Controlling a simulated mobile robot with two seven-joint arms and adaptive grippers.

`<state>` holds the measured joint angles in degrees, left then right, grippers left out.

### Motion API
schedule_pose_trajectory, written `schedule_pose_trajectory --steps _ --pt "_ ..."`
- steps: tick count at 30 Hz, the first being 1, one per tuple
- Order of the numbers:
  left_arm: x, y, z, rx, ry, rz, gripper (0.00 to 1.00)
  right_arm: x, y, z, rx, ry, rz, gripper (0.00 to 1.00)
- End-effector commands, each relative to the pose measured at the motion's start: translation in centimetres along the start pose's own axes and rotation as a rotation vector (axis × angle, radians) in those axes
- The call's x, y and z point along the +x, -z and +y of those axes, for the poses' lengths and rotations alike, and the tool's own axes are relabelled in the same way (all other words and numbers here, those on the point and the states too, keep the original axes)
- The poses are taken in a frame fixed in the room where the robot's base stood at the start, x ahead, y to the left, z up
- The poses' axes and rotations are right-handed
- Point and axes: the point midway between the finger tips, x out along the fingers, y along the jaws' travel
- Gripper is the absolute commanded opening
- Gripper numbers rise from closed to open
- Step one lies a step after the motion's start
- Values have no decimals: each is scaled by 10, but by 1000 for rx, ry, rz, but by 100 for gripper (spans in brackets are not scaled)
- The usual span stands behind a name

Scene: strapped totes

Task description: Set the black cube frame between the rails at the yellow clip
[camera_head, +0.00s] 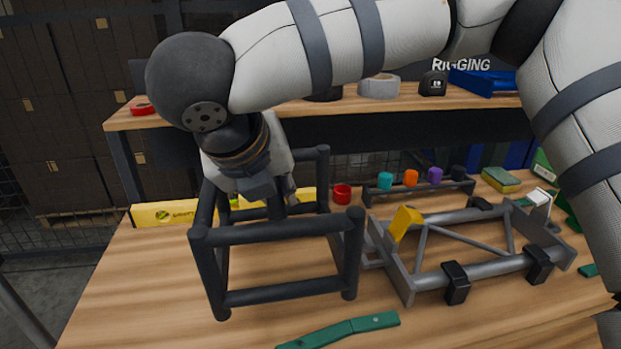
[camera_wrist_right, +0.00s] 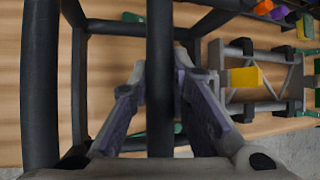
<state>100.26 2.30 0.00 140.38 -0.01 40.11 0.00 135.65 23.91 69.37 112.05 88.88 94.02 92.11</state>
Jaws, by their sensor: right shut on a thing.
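The black cube frame (camera_head: 283,235) is upright at the left of the table, left of the rail fixture; I cannot tell whether it touches the tabletop. My right gripper (camera_head: 278,203) reaches down to its top and is shut on one of its bars. In the right wrist view a dark bar of the frame (camera_wrist_right: 160,120) runs between the fingers (camera_wrist_right: 160,85). The grey rails (camera_head: 480,268) lie to the right of the frame. The yellow clip (camera_head: 404,222) stands at their left end and also shows in the right wrist view (camera_wrist_right: 246,77). My left gripper is out of view.
Two black clamps (camera_head: 456,283) sit on the near rail. A green strip (camera_head: 340,331) lies at the front. A yellow box (camera_head: 163,214), a red ring (camera_head: 342,194) and a rack of coloured knobs (camera_head: 420,190) are behind. Bare tabletop lies left of the frame.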

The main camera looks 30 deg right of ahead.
Motion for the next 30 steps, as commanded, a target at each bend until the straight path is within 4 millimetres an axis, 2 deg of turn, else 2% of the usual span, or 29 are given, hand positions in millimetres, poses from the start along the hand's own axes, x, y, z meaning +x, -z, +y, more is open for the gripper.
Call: schedule_pose_trajectory --steps 5,12,17,27,28,30 --pt "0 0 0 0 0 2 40 23 0 25 1 0 -4 0" --pt "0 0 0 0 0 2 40 38 0 41 1 -1 -5 0" --pt "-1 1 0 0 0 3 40 60 15 47 2 1 -4 0" --pt "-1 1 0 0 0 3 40 63 17 49 3 0 -7 0" --pt "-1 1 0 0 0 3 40 64 18 49 1 0 -2 24" --pt "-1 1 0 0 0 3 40 64 18 49 1 0 -2 37"
